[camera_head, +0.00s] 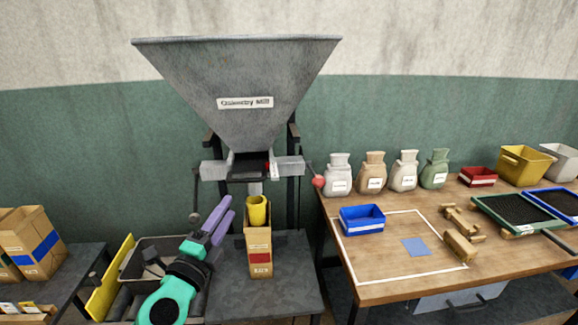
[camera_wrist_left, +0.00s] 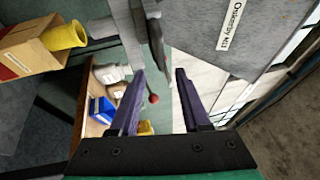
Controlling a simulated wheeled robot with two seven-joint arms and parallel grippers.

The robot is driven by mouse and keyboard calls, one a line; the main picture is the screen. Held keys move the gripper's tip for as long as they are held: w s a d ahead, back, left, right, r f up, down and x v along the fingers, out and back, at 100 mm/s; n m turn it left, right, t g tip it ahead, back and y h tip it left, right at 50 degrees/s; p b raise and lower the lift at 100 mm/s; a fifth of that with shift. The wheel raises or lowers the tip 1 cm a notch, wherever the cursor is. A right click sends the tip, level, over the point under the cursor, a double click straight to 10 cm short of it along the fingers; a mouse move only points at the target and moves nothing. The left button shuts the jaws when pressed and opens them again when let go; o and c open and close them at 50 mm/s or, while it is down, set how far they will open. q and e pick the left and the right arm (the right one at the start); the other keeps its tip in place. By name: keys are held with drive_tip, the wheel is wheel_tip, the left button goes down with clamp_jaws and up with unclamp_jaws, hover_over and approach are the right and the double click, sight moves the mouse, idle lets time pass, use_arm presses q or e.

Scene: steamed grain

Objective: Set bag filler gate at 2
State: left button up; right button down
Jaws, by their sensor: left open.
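The grey bag filler hopper (camera_head: 190,62) carries a "Oakenby Mill" label. Its gate housing (camera_head: 290,166) sits below the funnel, with a small red mark near the middle; no scale figure is readable. A lever with a red ball knob (camera_head: 318,181) sticks out at the housing's right end. The knob also shows in the left wrist view (camera_wrist_left: 153,98), seen between the fingers but farther off. My left gripper (camera_head: 222,212), with purple fingers, is open and empty, low and left of the spout. A paper bag (camera_head: 259,262) with a yellow sleeve (camera_head: 257,211) stands below the spout.
A grey tub (camera_head: 150,246) lies beyond my left arm. Printed bags (camera_head: 32,243) stand far left.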

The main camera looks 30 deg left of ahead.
use_arm(q)
drive_tip(key=p, duration=0.5)
approach(250, 172)
drive_tip(key=w+r, duration=0.1)
drive_tip(key=r, duration=0.1)
drive_tip(key=p+x, duration=0.1)
drive_tip(key=x, duration=0.4)
drive_tip(key=f+p+x, duration=0.1)
drive_tip(key=x, duration=0.2)
drive_tip(key=shift+w+f+p, duration=0.1)
drive_tip(key=shift+f+p, duration=0.1)
drive_tip(key=shift+p, duration=0.15)
clamp_jaws()
drive_tip(key=shift+r, duration=0.1)
